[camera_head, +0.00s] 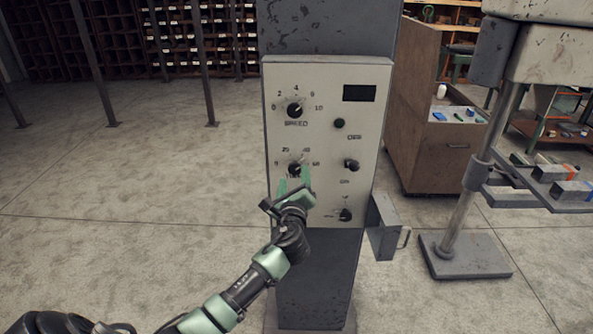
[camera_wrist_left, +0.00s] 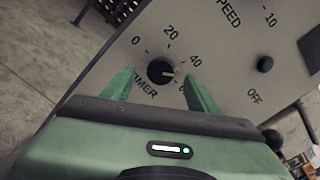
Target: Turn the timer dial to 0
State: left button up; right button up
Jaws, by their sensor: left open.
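The timer dial (camera_head: 295,168) is a small black round knob on the cream control panel, below the speed dial. It also shows in the left wrist view (camera_wrist_left: 161,71), with 0, 20 and 40 printed around it and a last number partly hidden. A pale mark on the knob points right, away from 0, seemingly just past 40. My left gripper (camera_head: 293,179) is open, its two green fingers standing on either side of the dial. In the left wrist view the gripper (camera_wrist_left: 158,75) has a visible gap on both sides of the knob. My right gripper is not in view.
The speed dial (camera_head: 295,110) is above. A dark display (camera_head: 359,93), an off button (camera_head: 339,123) and two more knobs (camera_head: 352,165) (camera_head: 345,215) are on the panel's right. A grey box (camera_head: 384,228) juts from the column's right side. The floor to the left is clear.

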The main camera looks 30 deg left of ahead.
aim_at(295, 167)
pick_arm(q)
jog(key=shift+x, duration=1.05)
jog(key=shift+w+a, duration=0.2)
jog(key=shift+w, duration=0.15)
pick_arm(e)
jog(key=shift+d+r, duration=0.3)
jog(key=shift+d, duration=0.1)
pick_arm(q)
grip_shut()
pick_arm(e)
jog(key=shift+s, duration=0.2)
pick_arm(q)
jog(key=shift+n, duration=0.3)
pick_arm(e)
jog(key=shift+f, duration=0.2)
